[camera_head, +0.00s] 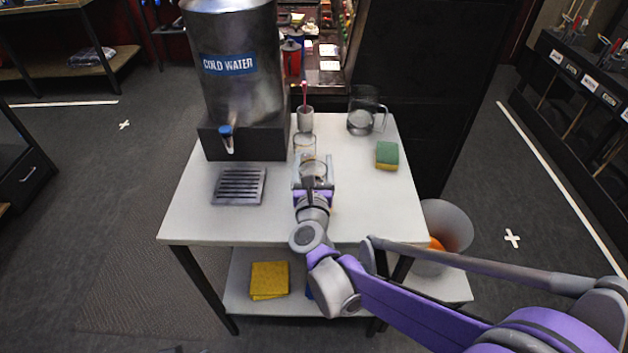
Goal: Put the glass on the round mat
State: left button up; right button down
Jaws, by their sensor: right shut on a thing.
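My right gripper (314,172) reaches over the white table from the front. It is shut on a clear glass (313,167), which sits between its fingers. Another clear glass shape (304,145) shows just behind the gripper, and the two outlines lie close together. Whether the held glass touches the tabletop is hard to tell. I cannot make out a round mat; the gripper and arm cover part of the table. My left gripper is not in view.
The white table (375,215) holds a cold water dispenser (235,85), a slatted drip tray (239,186), a cup with a brush (305,120), a glass jug (362,118) and a green-yellow sponge (387,155). The front right tabletop is clear.

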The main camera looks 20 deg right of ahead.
jog(key=shift+f+b, duration=0.5)
jog(key=shift+f, duration=1.5)
jog(key=shift+f, duration=0.2)
grip_release()
jog(key=shift+r, duration=0.15)
